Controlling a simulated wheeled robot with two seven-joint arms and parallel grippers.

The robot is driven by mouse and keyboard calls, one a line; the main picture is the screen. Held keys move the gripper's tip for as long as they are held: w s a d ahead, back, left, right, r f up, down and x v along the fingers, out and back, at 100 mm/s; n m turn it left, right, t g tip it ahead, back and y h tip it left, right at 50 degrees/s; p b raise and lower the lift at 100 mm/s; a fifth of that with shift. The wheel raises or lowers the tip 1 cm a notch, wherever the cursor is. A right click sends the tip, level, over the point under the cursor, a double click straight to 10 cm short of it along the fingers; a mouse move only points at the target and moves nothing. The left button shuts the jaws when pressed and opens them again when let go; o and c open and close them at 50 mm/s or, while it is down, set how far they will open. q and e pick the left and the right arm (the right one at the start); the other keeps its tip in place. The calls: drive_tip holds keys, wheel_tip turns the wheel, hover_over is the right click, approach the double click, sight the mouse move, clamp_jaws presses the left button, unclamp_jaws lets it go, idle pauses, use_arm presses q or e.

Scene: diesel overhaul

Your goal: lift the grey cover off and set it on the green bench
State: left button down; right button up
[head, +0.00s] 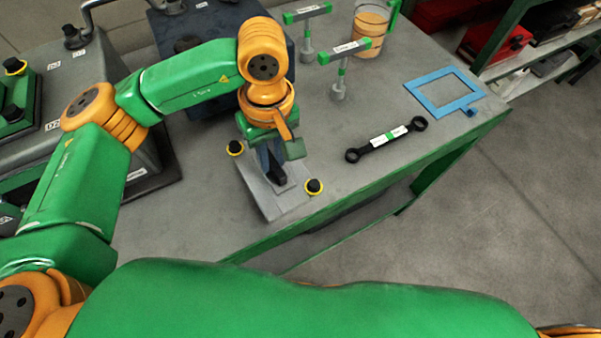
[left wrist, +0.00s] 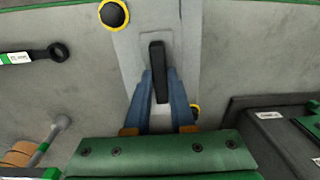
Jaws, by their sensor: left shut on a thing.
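The grey cover (head: 283,204) is a flat plate with a black upright handle (left wrist: 158,70). It is at the front left part of the green bench (head: 375,190), which has a grey top and green frame. My left gripper (head: 272,165) reaches down over the cover. In the left wrist view its two blue-grey fingers (left wrist: 161,100) are closed around the black handle. I cannot tell whether the cover rests on the bench top or hangs just above it. My right gripper is out of view.
Yellow-ringed black knobs (head: 314,187) sit at both sides of the cover. A black ring wrench (head: 387,138), blue frame (head: 444,91), T-handled tools (head: 344,50) and an orange-filled beaker (head: 370,22) occupy the bench. Grey machinery (head: 95,120) stands left.

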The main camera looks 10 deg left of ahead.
use_arm(q)
drive_tip(key=shift+w+a+r+m+h, duration=0.1)
drive_tip(key=shift+w+a+m+h, duration=0.1)
drive_tip(key=shift+w+a, duration=0.25)
drive_tip(key=shift+w+a+r+m+h, duration=0.1)
drive_tip(key=shift+w+a+m, duration=0.1)
drive_tip(key=shift+a, duration=0.35)
wheel_tip(320, 180, down, 7)
drive_tip(key=b, duration=0.3)
drive_tip(key=shift+d+r+b, duration=0.1)
drive_tip(key=shift+r+b, duration=0.05)
drive_tip(key=shift+b, duration=0.25)
drive_tip(key=c, duration=0.7)
unclamp_jaws()
